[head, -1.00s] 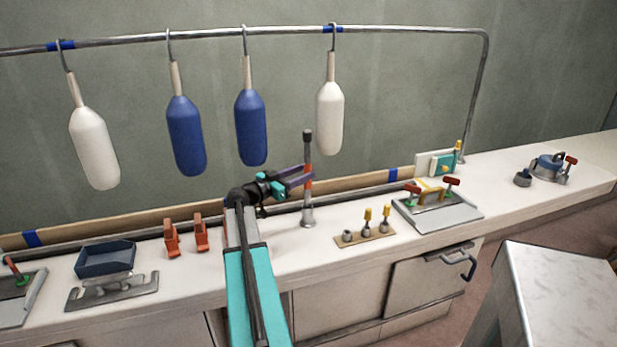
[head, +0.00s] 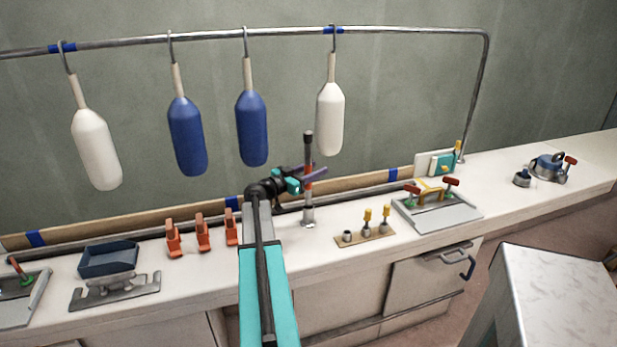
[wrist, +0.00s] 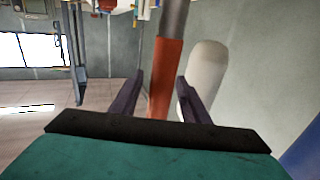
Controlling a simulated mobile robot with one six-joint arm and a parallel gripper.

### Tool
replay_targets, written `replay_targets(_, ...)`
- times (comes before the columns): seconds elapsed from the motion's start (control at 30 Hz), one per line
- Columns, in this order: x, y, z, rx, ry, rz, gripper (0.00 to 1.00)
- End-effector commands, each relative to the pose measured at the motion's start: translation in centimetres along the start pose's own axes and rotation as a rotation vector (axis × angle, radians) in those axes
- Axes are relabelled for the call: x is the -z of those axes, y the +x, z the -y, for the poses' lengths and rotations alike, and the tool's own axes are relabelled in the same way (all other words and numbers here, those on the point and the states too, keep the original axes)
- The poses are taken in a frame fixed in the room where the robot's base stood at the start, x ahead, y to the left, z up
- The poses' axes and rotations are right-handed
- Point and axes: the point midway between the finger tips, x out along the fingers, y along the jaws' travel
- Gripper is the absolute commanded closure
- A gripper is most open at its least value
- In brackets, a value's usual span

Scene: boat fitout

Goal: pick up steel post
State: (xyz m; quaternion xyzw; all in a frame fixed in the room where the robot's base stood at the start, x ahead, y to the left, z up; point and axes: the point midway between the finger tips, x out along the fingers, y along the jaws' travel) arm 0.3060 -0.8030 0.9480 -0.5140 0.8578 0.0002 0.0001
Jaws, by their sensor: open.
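The steel post (head: 307,153) stands upright on the white counter in the head view, with a black cap, an orange-red band and a small flared foot. My gripper (head: 320,172) is at the band's height, and its purple fingers hide part of the post. In the wrist view my gripper (wrist: 160,78) is open, with one finger on each side of the post's orange-red band (wrist: 165,80). The post looks to be between the fingers, with a gap on both sides. I see no grip on it.
Blue and white fenders (head: 251,128) hang from a rail behind the post. Several orange clips (head: 203,233) stand left of it. A small wooden board (head: 365,237) with yellow-topped pegs lies to its right, then a grey tray (head: 455,213). A marble-topped block (head: 560,290) is front right.

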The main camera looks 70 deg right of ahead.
Motion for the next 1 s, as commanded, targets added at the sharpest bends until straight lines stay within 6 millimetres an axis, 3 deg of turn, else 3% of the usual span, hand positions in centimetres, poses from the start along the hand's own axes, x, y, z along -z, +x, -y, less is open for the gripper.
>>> replay_targets(0.13, -0.01, 0.96, -0.02, -0.001, 0.000, 0.000, 0.58)
replay_targets(0.67, -0.03, 1.03, -0.10, -0.002, 0.000, 0.000, 0.58)
replay_targets(0.93, -0.03, 1.06, -0.12, -0.002, 0.000, 0.000, 1.00)
replay_targets(1.0, -0.03, 1.06, -0.13, -0.002, 0.000, 0.000, 1.00)
